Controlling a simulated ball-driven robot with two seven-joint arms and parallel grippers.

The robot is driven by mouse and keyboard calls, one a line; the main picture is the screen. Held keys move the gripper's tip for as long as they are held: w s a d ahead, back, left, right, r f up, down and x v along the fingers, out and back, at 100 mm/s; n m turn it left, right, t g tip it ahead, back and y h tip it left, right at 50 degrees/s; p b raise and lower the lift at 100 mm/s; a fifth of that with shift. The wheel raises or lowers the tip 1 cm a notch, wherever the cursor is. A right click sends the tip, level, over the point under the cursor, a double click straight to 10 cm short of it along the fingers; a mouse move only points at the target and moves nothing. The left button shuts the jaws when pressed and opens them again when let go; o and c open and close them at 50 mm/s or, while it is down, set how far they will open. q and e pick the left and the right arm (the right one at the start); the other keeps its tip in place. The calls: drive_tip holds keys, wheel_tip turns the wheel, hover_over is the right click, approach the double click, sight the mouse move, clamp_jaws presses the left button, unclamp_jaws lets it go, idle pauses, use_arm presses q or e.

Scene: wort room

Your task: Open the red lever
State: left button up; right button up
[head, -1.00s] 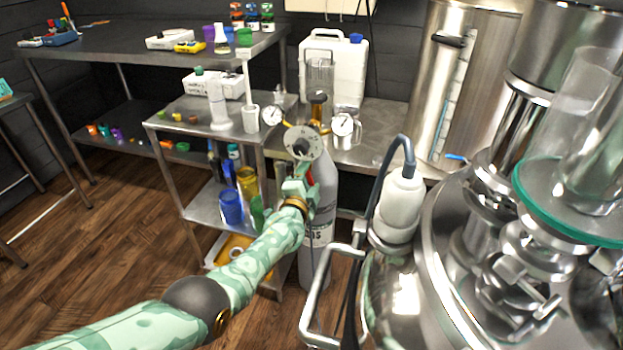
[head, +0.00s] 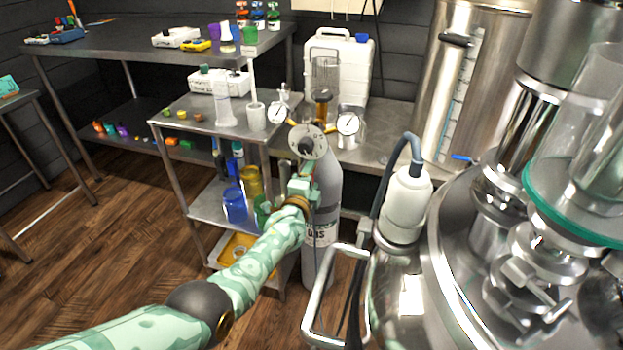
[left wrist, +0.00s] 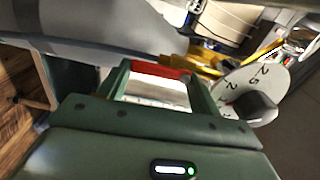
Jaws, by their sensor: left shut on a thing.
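The red lever (left wrist: 160,70) lies between the two fingers of my left gripper (left wrist: 158,82) in the left wrist view, and the gripper is shut on it. In the head view my left gripper (head: 304,182) is at the upper part of a grey gas cylinder (head: 325,195), just below a round dial (head: 307,142) with a dark knob. The dial also shows in the left wrist view (left wrist: 245,85), to the right of the fingers. In the head view the lever is mostly hidden by the gripper. My right gripper is not in view.
A shiny steel vessel (head: 450,240) with a handle and a white pump-like bottle (head: 405,205) is close on the right. The wooden floor at left is open.

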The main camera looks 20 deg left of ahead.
use_arm(q)
drive_tip(key=o, duration=1)
drive_tip(key=shift+f, duration=0.1)
drive_tip(key=shift+s, duration=0.1)
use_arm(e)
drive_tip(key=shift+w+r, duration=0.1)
use_arm(q)
drive_tip(key=s+p, duration=1)
drive_tip(key=s, duration=0.6)
drive_tip(key=shift+s, duration=0.1)
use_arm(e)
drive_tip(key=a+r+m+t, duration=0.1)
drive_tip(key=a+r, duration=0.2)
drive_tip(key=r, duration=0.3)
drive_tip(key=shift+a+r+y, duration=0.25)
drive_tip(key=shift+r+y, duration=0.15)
